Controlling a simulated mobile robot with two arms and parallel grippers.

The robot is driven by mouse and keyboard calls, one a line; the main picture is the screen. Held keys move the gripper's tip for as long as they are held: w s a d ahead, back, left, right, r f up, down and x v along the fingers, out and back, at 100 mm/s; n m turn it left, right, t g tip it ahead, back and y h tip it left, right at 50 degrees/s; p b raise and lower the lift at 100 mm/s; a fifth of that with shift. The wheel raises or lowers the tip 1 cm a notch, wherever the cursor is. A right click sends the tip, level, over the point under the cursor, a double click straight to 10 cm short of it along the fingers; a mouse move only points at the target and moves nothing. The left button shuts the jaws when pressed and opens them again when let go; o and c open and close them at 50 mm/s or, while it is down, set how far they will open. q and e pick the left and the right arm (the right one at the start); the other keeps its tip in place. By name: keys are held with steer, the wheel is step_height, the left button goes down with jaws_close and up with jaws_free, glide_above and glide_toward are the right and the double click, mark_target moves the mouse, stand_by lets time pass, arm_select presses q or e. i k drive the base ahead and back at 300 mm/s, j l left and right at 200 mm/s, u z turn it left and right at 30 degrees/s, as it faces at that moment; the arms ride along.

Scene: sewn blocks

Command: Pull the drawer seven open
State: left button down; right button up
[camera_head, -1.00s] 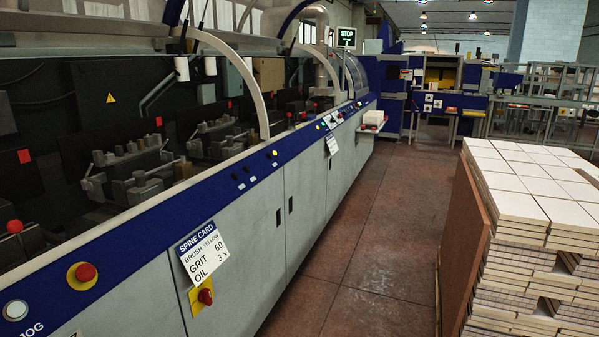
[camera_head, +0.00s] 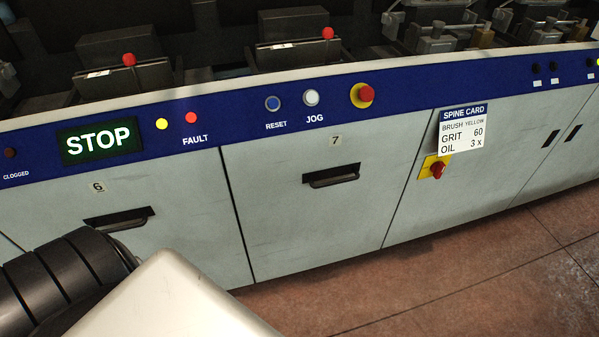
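Drawer seven (camera_head: 310,215) is a grey front panel in the middle of the head view, with a small "7" label (camera_head: 335,140) near its top. Its dark recessed handle (camera_head: 331,177) sits below the label. The panel looks flush with its neighbours, so the drawer appears closed. Neither gripper shows in the head view. A black ribbed and pale part of my own arm fills the lower left corner, apart from drawer seven in the picture.
Drawer six (camera_head: 70,205) is to the left. A blue strip above carries a STOP display (camera_head: 101,142), a FAULT light (camera_head: 191,117) and a red stop button (camera_head: 363,95). A spine card (camera_head: 463,130) and red-yellow switch (camera_head: 436,170) are right. Brown floor (camera_head: 420,290) is clear.

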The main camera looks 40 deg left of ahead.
mark_target(312, 198)
steer(key=u, duration=0.8)
